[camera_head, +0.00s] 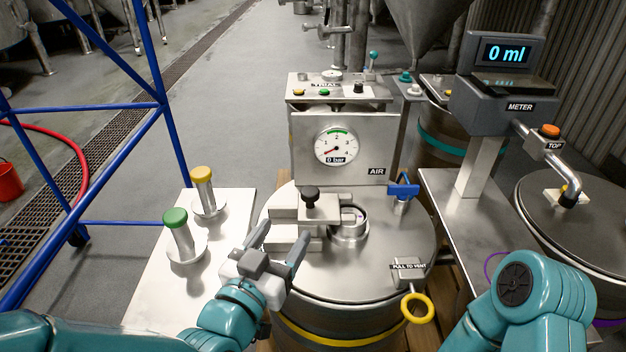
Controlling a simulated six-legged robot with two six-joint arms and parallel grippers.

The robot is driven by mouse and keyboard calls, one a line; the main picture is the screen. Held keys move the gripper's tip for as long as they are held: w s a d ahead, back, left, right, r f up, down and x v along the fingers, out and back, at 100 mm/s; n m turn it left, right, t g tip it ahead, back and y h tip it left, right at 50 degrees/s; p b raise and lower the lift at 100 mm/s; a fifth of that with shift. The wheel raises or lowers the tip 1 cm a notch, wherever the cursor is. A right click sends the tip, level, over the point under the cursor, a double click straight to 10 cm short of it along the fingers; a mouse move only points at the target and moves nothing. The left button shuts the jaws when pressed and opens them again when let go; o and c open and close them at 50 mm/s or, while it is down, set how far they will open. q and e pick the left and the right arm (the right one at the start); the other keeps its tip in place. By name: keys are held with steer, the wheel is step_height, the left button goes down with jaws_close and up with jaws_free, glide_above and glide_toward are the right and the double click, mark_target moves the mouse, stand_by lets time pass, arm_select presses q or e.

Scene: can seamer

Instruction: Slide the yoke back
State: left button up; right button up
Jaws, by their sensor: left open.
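The yoke appears to be the flat metal slide (325,208) with a black knob (309,194) on top of the steel drum (390,262). It sits beside a short round metal neck (350,224); I cannot tell whether it is fully around it. My left gripper (278,234) is open and empty, at the left front of the yoke, with its fingers pointing toward the metal blocks below the knob. I cannot tell whether they touch. My right arm shows at the lower right, but its gripper is out of view.
A gauge box (338,148) reading 0 bar stands behind the yoke. A blue valve handle (403,190) and a yellow pull ring (417,307) are at the drum's right. Green-topped (175,217) and yellow-topped (202,175) posts stand on a left plate. A meter (505,95) stands right.

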mark_target(326, 201)
arm_select(q)
steer(key=p+x, duration=0.1)
steer(key=x, duration=1.4)
arm_select(e)
step_height(326, 201, up, 2)
steer(key=shift+s+r, duration=0.1)
